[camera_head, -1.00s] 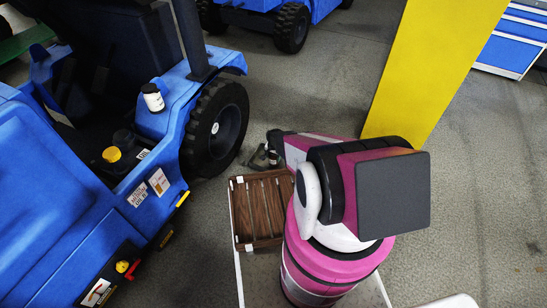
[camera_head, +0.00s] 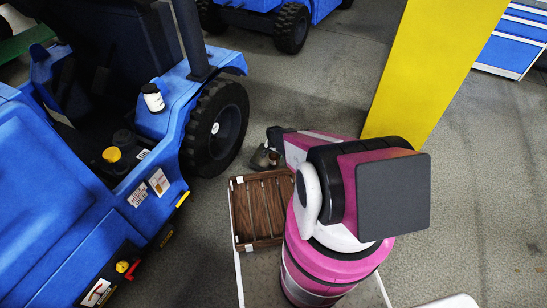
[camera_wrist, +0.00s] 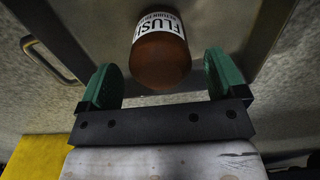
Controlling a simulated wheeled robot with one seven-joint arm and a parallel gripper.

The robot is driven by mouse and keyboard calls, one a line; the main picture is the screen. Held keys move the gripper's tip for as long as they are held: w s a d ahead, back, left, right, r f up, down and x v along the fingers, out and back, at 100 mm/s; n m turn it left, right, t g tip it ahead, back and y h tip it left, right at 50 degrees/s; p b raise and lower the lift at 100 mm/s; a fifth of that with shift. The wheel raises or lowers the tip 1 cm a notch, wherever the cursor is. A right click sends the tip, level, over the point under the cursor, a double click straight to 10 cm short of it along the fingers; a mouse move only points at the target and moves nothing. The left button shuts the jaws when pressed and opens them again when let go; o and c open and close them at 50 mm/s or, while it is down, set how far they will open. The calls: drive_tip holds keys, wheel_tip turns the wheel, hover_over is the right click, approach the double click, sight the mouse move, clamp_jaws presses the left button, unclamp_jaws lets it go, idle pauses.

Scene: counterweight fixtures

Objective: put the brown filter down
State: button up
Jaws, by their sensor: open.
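The brown filter (camera_wrist: 160,58), a rounded cylinder with a white label reading "FLUSH", is between the two green fingers of my gripper (camera_wrist: 162,80) in the wrist view. A gap shows on each side of it, so the fingers are open and apart from it. A flat grey surface (camera_wrist: 235,25) lies behind it; its contact with that surface is hidden. In the head view my gripper (camera_head: 264,157) is small and partly hidden by my arm, beyond the wooden crate; the filter cannot be made out clearly there.
A slatted brown wooden crate (camera_head: 237,212) sits on a light cart top at my arm's left. A blue vehicle (camera_head: 45,215) carrying a white bottle with a black cap (camera_head: 153,98) fills the left. A yellow post (camera_head: 430,70) stands behind my arm. Open floor lies right.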

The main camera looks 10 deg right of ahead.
wheel_tip(320, 180, up, 9)
drive_tip(key=shift+r, duration=0.2)
drive_tip(key=s+r+n, duration=0.2)
drive_tip(key=s+r, duration=0.5)
drive_tip(key=r, duration=0.5)
drive_tip(key=s+r+n, duration=0.2)
drive_tip(key=s+r, duration=0.5)
drive_tip(key=r, duration=0.6)
drive_tip(key=s+r+n, duration=0.3)
drive_tip(key=s+r, duration=0.5)
drive_tip(key=r, duration=0.5)
drive_tip(key=shift+a, duration=0.3)
